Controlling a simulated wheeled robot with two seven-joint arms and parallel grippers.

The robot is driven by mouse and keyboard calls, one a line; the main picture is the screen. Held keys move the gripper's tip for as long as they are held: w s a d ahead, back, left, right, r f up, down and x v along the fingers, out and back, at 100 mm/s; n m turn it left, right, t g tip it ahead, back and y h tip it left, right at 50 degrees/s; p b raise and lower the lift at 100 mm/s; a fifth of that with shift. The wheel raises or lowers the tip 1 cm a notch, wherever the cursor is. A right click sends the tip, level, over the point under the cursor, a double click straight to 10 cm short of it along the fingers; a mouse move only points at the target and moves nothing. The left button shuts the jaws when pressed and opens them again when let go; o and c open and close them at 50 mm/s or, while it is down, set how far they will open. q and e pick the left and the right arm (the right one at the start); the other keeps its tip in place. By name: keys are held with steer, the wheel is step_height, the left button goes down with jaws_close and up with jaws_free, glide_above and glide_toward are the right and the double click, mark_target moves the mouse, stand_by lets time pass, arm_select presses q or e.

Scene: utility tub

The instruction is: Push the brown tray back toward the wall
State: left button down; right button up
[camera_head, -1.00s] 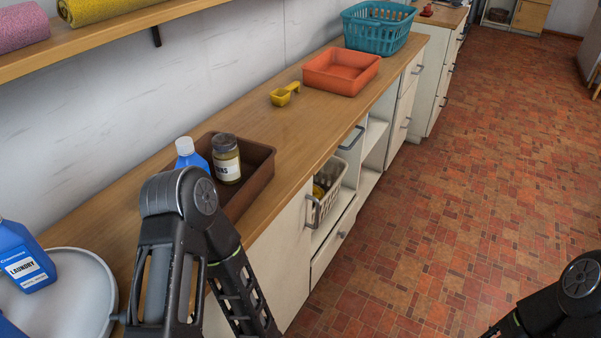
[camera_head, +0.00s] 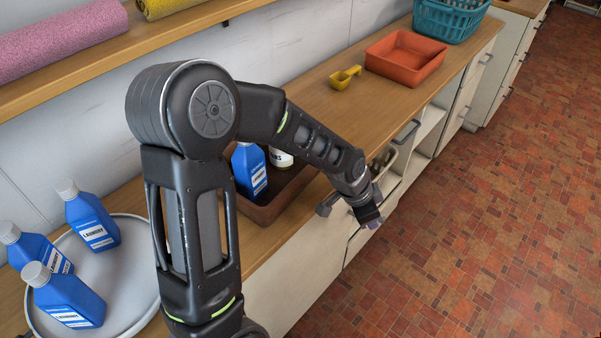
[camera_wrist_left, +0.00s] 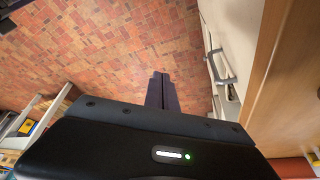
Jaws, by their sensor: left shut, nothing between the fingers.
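The brown tray (camera_head: 262,215) sits on the wooden counter, partly hidden behind my left arm. A blue bottle (camera_head: 250,172) and a jar with a pale label (camera_head: 281,158) stand in it. My left gripper (camera_head: 372,219) is shut and empty, out past the counter's front edge, to the right of the tray and apart from it. In the left wrist view, its closed fingers (camera_wrist_left: 161,90) show over the tiled floor, with the cabinet front to the right. My right gripper is not in view.
A round grey tray (camera_head: 125,275) with several blue laundry bottles stands at left. A yellow scoop (camera_head: 343,78), an orange tray (camera_head: 405,57) and a teal basket (camera_head: 447,20) are farther along the counter. A shelf (camera_head: 150,30) overhangs. A cabinet handle (camera_wrist_left: 222,65) is near the gripper.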

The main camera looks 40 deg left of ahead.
arm_select(q)
steer(key=s+a+r+m+g+y+p, duration=0.15)
steer(key=a+r+m, duration=0.4)
steer(key=r, duration=0.65)
steer(key=s+a+r+m+g+y, duration=0.1)
steer(key=s+a+r+m+g, duration=0.1)
steer(key=s+a+r+m, duration=0.4)
steer(key=shift+s+a+r+p, duration=0.2)
steer(key=shift+s+r+p, duration=0.15)
steer(key=shift+r+p, duration=0.1)
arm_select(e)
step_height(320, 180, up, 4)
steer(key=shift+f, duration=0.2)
arm_select(q)
steer(key=a+f, duration=0.1)
steer(key=f, duration=0.2)
steer(key=a+f+p, duration=0.1)
steer(key=f, duration=0.2)
steer(key=a+f, duration=0.1)
steer(key=f, duration=0.3)
steer(key=shift+w+p, duration=0.2)
steer(key=shift+p, duration=0.1)
steer(key=shift+w+a, duration=0.1)
steer(key=shift+a, duration=0.35)
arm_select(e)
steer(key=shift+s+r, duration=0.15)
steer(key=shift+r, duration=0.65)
